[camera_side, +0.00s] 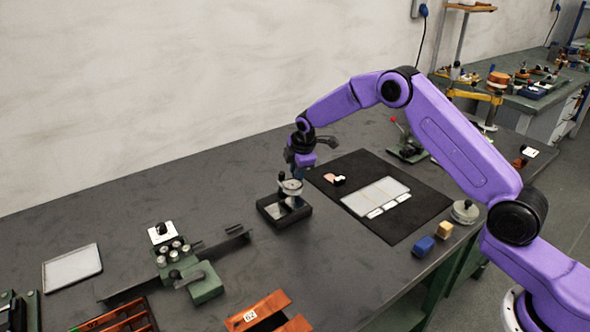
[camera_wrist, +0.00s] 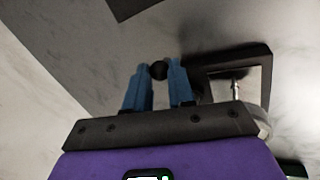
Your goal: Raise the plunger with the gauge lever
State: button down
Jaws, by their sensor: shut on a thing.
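The gauge stand (camera_side: 270,212) is a black-framed base on the bench, left of the dark mat in the side view. Its round dial (camera_side: 291,187) sits above a pale plate, just below my gripper (camera_side: 297,174). In the wrist view, my gripper (camera_wrist: 159,75) has its blue fingers on either side of a small round black knob (camera_wrist: 158,70), which looks like the end of the gauge lever. The fingers are shut on it. The stand's dark frame (camera_wrist: 262,52) and a thin metal stem (camera_wrist: 237,87), perhaps the plunger, show to the right. Whether the plunger is raised cannot be told.
A dark mat (camera_side: 420,217) with pale plates and a small pinkish piece lies to the right. A blue block (camera_side: 423,246) and a yellow block (camera_side: 444,229) stand near the front edge. A green fixture (camera_side: 205,285) and a grey tray (camera_side: 72,267) are at left.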

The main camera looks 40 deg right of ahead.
jog(key=s+m, duration=0.1)
jog(key=m+h, duration=0.1)
jog(key=m, duration=0.1)
jog(key=shift+s, duration=0.4)
jog(key=shift+s+a+m+g+h, duration=0.1)
jog(key=shift+s+m+g+h, duration=0.25)
jog(key=shift+m, duration=0.45)
jog(key=shift+s+a+m+g+h, duration=0.15)
jog(key=shift+s+m, duration=0.3)
jog(key=shift+m, duration=0.35)
jog(key=c, duration=1)
grip_release()
jog(key=shift+o, duration=0.2)
jog(key=shift+s, duration=0.1)
jog(key=shift+a, duration=0.1)
jog(key=v, duration=0.8)
jog(key=shift+d, duration=0.25)
